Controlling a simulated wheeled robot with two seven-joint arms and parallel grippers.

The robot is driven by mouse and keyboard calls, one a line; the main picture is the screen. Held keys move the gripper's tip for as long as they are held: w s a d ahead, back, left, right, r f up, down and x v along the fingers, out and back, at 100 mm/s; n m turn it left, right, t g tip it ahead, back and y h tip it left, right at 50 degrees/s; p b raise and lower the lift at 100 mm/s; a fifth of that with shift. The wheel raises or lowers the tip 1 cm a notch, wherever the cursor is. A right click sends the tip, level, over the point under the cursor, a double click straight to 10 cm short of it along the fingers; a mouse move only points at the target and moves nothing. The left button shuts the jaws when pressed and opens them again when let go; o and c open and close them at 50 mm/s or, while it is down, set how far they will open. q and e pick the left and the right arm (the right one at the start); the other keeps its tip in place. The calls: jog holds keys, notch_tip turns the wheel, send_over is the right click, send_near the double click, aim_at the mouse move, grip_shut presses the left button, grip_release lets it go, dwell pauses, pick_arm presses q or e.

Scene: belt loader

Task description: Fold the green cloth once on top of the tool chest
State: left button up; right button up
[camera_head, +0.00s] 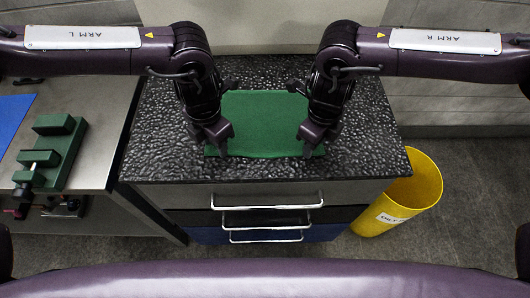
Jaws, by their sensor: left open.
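The green cloth (263,125) lies spread on the dark, bumpy top of the tool chest (160,150), near the middle front. My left gripper (216,142) is open at the cloth's near left corner. My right gripper (312,142) is at the near right corner, and its jaws are too dark to read. Both grippers point down and hide parts of the cloth's left and right sides. I cannot tell whether either touches the cloth. The cloth's near edge shows between them, close to the front of the top.
Drawer handles (266,205) stick out at the chest's front. A yellow bin (418,185) stands on the floor to the right. At left, a metal bench (95,150) holds a green vise (50,155) and a blue sheet (12,115). The chest top is otherwise clear.

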pick_arm(q)
jog(key=shift+c, duration=0.5)
pick_arm(e)
jog(key=shift+c, duration=0.5)
pick_arm(q)
grip_shut()
pick_arm(e)
jog(key=shift+f, duration=0.1)
grip_shut()
pick_arm(q)
jog(key=shift+f, duration=0.1)
pick_arm(e)
jog(key=shift+d, duration=0.1)
pick_arm(q)
jog(key=shift+a, duration=0.1)
